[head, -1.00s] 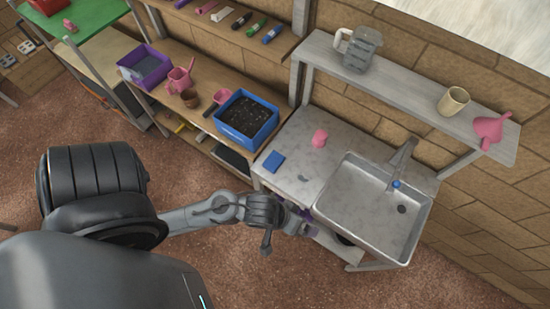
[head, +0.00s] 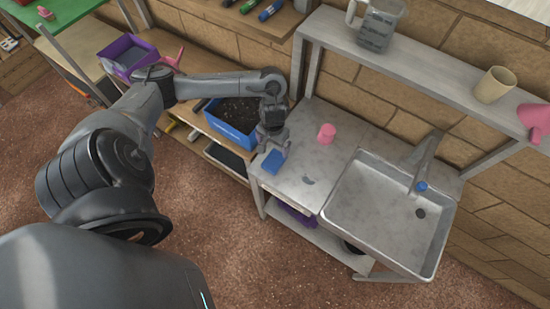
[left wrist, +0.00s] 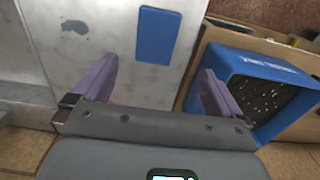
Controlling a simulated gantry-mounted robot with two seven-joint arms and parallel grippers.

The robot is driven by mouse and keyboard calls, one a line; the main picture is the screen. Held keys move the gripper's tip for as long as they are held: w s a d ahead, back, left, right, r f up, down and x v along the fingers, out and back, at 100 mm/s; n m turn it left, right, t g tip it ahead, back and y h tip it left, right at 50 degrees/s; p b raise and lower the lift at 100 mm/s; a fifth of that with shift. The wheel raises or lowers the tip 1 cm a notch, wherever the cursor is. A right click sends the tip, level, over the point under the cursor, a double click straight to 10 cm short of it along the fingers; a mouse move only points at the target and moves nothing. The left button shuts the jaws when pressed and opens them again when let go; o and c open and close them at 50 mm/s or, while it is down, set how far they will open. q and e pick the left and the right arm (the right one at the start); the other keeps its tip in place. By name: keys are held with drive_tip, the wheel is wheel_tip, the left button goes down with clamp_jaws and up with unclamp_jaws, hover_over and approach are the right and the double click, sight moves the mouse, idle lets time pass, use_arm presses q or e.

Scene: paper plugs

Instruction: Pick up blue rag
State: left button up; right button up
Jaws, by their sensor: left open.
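The blue rag (head: 273,161) is a small flat blue rectangle lying on the grey counter (head: 292,182), near its left edge. It also shows in the left wrist view (left wrist: 158,35), lying flat beyond the fingertips and roughly between their lines. My left gripper (head: 273,146) is just above and behind the rag in the head view. Its purple fingers (left wrist: 160,82) are spread wide with nothing between them, apart from the rag. My right gripper is not in view.
A blue bin of dark soil (head: 232,118) stands left of the counter, close to the left gripper. A pink object (head: 326,133) sits on the counter. The metal sink (head: 385,215) is at right. A shelf with a jug (head: 379,25) and a cup (head: 494,85) runs above.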

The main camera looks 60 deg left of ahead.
sight(274, 160)
use_arm(q)
wheel_tip(274, 160, down, 4)
drive_tip(key=shift+w+d+r+b, duration=0.1)
drive_tip(key=shift+r+b, duration=0.1)
drive_tip(key=shift+b, duration=0.25)
drive_tip(key=shift+f, duration=0.8)
drive_tip(key=f, duration=0.2)
drive_tip(key=f+b, duration=0.1)
drive_tip(key=shift+s+d+f, duration=0.2)
drive_tip(key=shift+d+f, duration=0.1)
drive_tip(key=shift+f, duration=0.75)
drive_tip(key=c, duration=1.1)
drive_tip(key=shift+r, duration=0.1)
